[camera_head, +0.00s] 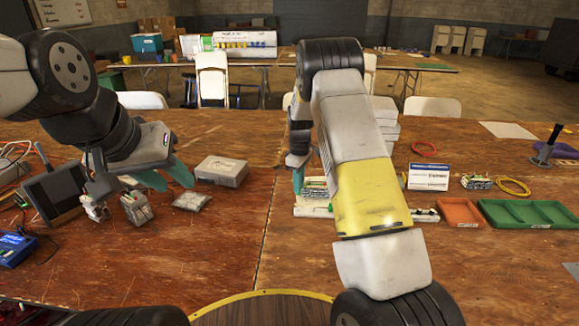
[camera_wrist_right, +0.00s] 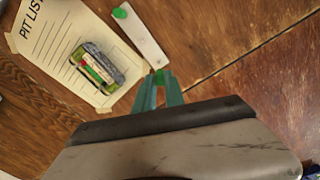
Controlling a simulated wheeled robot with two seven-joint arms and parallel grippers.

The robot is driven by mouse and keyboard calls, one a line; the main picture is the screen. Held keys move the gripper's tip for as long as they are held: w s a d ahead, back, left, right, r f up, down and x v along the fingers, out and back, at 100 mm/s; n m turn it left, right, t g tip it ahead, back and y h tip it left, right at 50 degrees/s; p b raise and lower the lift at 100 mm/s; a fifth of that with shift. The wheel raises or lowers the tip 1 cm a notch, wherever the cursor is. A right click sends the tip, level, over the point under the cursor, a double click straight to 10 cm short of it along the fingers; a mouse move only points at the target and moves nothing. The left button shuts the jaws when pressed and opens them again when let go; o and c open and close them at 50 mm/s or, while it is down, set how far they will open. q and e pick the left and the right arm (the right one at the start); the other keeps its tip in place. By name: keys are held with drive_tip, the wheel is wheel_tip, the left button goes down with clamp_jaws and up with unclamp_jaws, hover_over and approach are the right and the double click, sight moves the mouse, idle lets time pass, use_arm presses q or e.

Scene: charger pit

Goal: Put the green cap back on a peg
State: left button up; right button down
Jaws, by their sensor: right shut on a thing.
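My right gripper (camera_wrist_right: 160,84) is shut on a small green cap (camera_wrist_right: 160,76), which shows between its fingertips in the right wrist view. A white strip (camera_wrist_right: 143,38) lies just beyond the fingertips, with a second green piece (camera_wrist_right: 121,12) at its far end. I cannot make out a bare peg, and cannot tell whether the held cap touches the strip. In the head view my right gripper (camera_head: 298,181) points down at the table, partly behind my forearm. My left gripper (camera_head: 166,178) is open and empty above the left table, its fingers apart.
A printed sheet (camera_wrist_right: 48,40) bears a battery-like pack (camera_wrist_right: 97,68) beside the strip. Orange (camera_head: 459,212) and green trays (camera_head: 528,213) stand at the right.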

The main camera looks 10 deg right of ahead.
drive_tip(key=shift+w+f, duration=0.2)
drive_tip(key=shift+f, duration=3.35)
drive_tip(key=shift+f, duration=0.15)
drive_tip(key=c, duration=1.3)
unclamp_jaws()
drive_tip(key=shift+o, duration=0.9)
drive_tip(key=shift+r, duration=3.75)
